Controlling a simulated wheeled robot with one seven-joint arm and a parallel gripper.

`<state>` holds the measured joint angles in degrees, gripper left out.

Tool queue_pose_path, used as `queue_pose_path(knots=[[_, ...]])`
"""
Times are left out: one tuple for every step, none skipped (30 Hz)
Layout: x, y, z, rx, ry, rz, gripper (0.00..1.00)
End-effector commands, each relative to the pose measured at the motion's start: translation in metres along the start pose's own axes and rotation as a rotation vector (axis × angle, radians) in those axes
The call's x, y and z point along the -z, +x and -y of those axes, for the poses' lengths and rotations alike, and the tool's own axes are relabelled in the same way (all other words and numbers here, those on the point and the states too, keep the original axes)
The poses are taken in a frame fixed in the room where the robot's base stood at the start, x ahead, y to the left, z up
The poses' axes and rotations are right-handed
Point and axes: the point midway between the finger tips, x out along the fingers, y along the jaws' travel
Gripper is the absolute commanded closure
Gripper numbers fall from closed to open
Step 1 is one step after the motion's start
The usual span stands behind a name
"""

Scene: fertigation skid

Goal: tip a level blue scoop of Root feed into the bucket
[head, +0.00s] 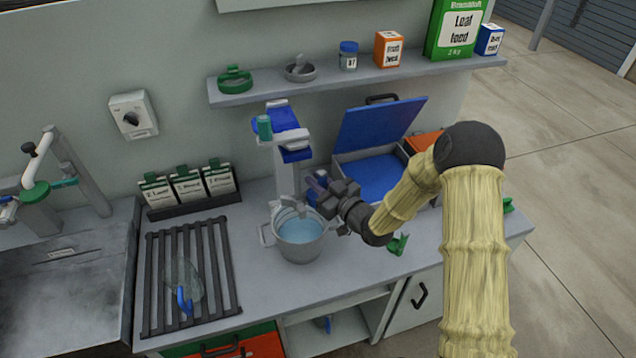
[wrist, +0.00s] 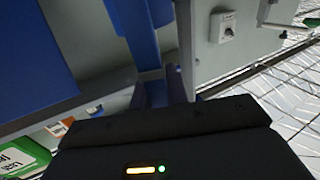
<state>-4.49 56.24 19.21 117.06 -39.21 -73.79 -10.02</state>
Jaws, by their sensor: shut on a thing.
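My gripper (head: 318,186) is at the back right of the bucket's rim, shut on a small blue thing that looks like the blue scoop (head: 312,196). The scoop is mostly hidden by the jaws, so its tilt and contents cannot be told. In the wrist view the jaws (wrist: 167,92) show dark, with blue beyond them. The grey metal bucket (head: 300,246) stands upright on the bench with light blue liquid inside. An orange box (head: 388,50), its label apparently reading Root feed, stands on the wall shelf.
A grey stand with a blue head (head: 284,118) rises behind the bucket. Right of it is a bin with its blue lid (head: 377,122) raised. A black rack (head: 160,290) holds a clear vessel with a blue handle. Green clips (head: 398,244) lie near the front edge.

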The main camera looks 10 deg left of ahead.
Motion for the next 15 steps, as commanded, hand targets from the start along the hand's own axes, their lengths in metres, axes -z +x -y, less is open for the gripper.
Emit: queue_pose_path(knots=[[0.0, 0.0, 0.0, 0.0, 0.0, -0.001, 1.0], [0.0, 0.0, 0.0, 0.0, 0.0, -0.001, 1.0], [0.0, 0.0, 0.0, 0.0, 0.0, -0.001, 1.0], [0.0, 0.0, 0.0, 0.0, -0.001, -0.001, 1.0], [-0.001, 0.0, 0.0, 0.0, -0.003, -0.001, 1.0], [-0.002, 0.0, 0.001, 0.0, -0.008, -0.001, 1.0], [-0.003, 0.0, 0.001, 0.0, -0.013, -0.001, 1.0], [-0.004, 0.0, 0.001, 0.0, -0.021, -0.001, 1.0], [-0.007, 0.0, 0.002, -0.001, -0.034, 0.0, 1.0], [-0.009, 0.0, 0.003, -0.001, -0.044, 0.0, 1.0], [-0.011, 0.0, 0.004, 0.0, -0.058, 0.0, 1.0], [-0.014, 0.0, 0.006, 0.001, -0.076, 0.0, 1.0], [-0.016, 0.0, 0.007, 0.001, -0.092, 0.0, 1.0], [-0.018, 0.0, 0.008, 0.001, -0.107, -0.001, 1.0], [-0.02, 0.0, 0.009, 0.001, -0.128, -0.001, 1.0]])
